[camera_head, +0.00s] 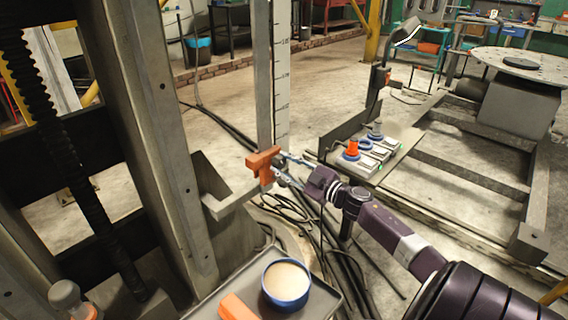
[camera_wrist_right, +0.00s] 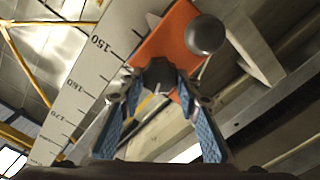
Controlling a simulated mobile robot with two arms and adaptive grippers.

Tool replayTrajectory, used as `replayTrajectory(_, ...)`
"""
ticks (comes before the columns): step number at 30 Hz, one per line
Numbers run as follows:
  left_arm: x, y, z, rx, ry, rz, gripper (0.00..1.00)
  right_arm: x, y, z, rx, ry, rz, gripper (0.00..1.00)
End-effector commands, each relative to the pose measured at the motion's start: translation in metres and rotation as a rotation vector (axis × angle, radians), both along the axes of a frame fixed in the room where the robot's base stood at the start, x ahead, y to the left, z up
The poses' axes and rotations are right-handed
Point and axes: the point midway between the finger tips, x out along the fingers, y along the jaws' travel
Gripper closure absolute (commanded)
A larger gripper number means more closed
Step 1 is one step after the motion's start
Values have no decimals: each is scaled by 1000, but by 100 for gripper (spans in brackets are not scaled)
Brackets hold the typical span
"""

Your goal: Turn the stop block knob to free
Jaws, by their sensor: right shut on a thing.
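The orange stop block (camera_head: 264,162) sits on the upright scale bar (camera_head: 281,75), left of centre in the head view. In the right wrist view the block (camera_wrist_right: 180,28) shows close up beside the scale (camera_wrist_right: 85,75). A dark faceted knob (camera_wrist_right: 160,74) is on its face. My right gripper (camera_head: 281,168) reaches the block from the right. In the wrist view its blue-padded fingers (camera_wrist_right: 160,86) are shut on the dark knob, one on each side. A round grey ball (camera_wrist_right: 206,34) also sits on the block. My left gripper is not in view.
A grey tray (camera_head: 240,277) below holds a round blue-rimmed bowl (camera_head: 287,284) and an orange piece (camera_head: 238,307). A control panel with an orange-red button (camera_head: 352,148) stands right of my gripper. Black cables (camera_head: 322,245) lie on the floor. A grey column (camera_head: 150,130) stands left.

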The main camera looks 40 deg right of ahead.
Motion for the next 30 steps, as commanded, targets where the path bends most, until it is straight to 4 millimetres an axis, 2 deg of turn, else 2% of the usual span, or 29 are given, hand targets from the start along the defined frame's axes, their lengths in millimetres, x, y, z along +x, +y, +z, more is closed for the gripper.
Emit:
replayTrajectory(7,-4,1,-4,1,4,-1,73,0,1,-1,-234,-20,0,94)
replayTrajectory(18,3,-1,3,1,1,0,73,0,2,-4,-585,-50,1,94)
replayTrajectory(30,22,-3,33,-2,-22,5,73,0,2,-5,-891,-76,2,94)
